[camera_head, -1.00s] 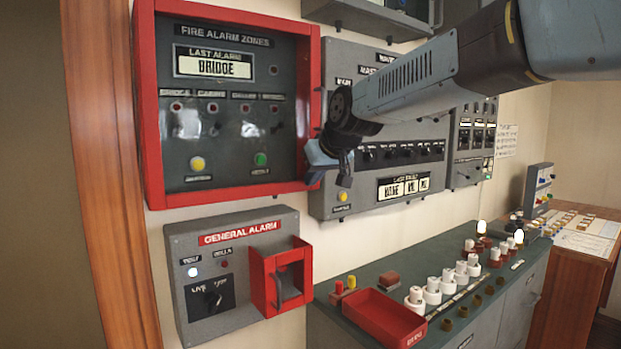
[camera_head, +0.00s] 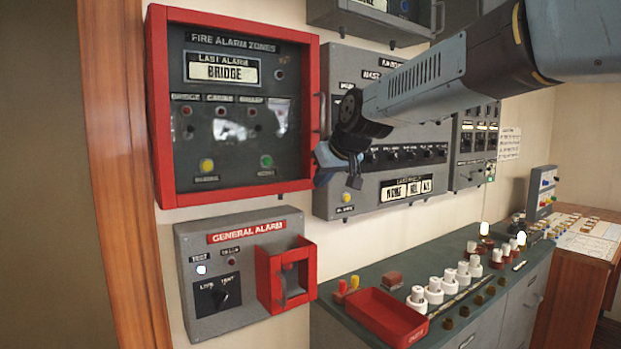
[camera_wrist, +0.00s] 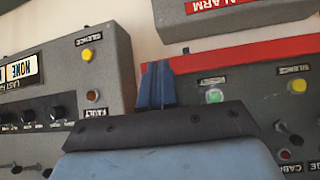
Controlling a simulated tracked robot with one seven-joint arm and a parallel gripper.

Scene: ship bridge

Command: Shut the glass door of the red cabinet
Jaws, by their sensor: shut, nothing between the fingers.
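The red cabinet (camera_head: 156,110) is labelled FIRE ALARM ZONES and hangs on the wall at the left in the head view. Its glass door (camera_head: 231,142) lies across the front, with reflections on the pane and a dark handle (camera_head: 322,112) on the right edge. The door looks shut or nearly shut; I cannot tell whether a small gap is left. My gripper (camera_head: 338,172) is shut and empty, beside the cabinet's lower right edge. In the wrist view its blue fingers (camera_wrist: 155,86) are together beside the end of the red frame (camera_wrist: 245,57); contact is unclear.
A grey switch panel (camera_head: 383,170) is close behind and right of my gripper. Below are the GENERAL ALARM box (camera_head: 204,265) with its red guard (camera_head: 268,278), and a console (camera_head: 440,245) bearing a red tray (camera_head: 388,315) and several white knobs.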

